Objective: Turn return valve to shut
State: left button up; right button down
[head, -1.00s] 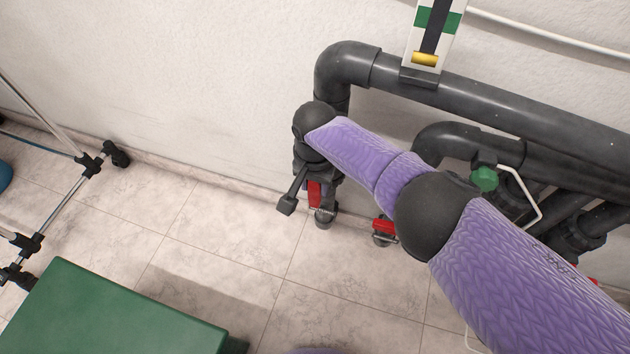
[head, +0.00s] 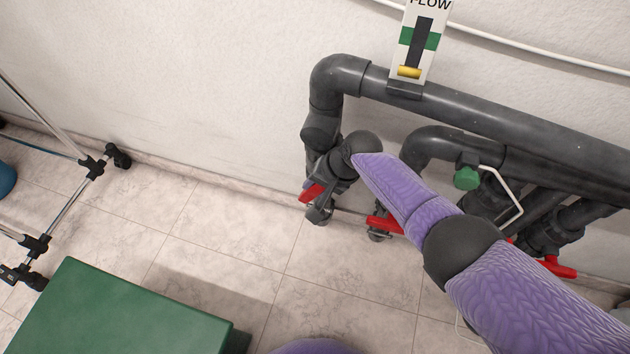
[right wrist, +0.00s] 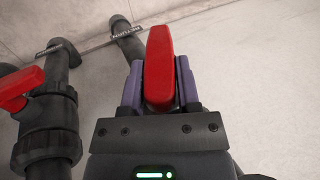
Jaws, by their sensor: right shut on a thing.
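The leftmost valve has a red handle (head: 312,193), low on the dark pipe by the wall. It points down and to the left. My right gripper (head: 321,198) is at this handle, with my wrist and purple forearm above and to the right, hiding part of the valve. In the right wrist view the red handle (right wrist: 159,65) stands between the two fingers of my right gripper (right wrist: 159,85), which is shut on it. A pipe label beyond it appears to read RETURN (right wrist: 127,33). My left gripper is not in view.
A second red-handled valve (head: 384,224) is close to the right, and another red handle (head: 558,268) is farther right. A flow gauge (head: 418,45) sits on the upper pipe. A green box (head: 120,315) stands at lower left. The floor between is clear.

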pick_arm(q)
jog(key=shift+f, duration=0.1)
pick_arm(e)
jog(key=shift+s+d+f+t+y, duration=0.2)
jog(key=shift+t+y, duration=0.1)
jog(key=shift+y, duration=0.6)
jog(key=shift+c, duration=1.6)
grip_release()
jog(key=shift+w, duration=0.1)
jog(key=shift+r, duration=0.1)
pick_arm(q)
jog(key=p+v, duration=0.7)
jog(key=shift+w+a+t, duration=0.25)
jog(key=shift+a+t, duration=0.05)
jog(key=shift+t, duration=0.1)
pick_arm(e)
jog(key=v, duration=1)
